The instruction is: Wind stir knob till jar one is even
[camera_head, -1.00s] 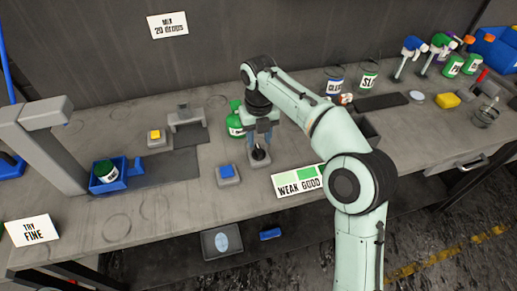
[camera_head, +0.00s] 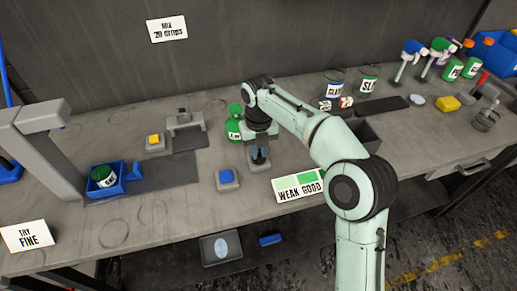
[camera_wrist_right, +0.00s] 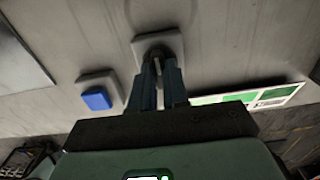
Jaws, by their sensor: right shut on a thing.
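My right gripper (camera_head: 260,153) points down and is shut on the stir knob, a dark knob (camera_wrist_right: 155,52) on a pale square base (camera_wrist_right: 174,43). The fingers hide most of the knob. A green-and-white jar (camera_head: 103,175) sits in a blue tray (camera_head: 121,188) at the left. A green container (camera_head: 234,126) stands just behind and left of my right gripper. I cannot tell which one is jar one, and neither one's contents show. My left gripper is not in view.
A blue button (camera_head: 226,176) sits left of the knob; it also shows in the wrist view (camera_wrist_right: 97,98). A yellow button (camera_head: 154,140) is farther left. The "WEAK GOOD" card (camera_head: 299,186) lies at the front edge. Spray bottles (camera_head: 409,57) stand at the back right.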

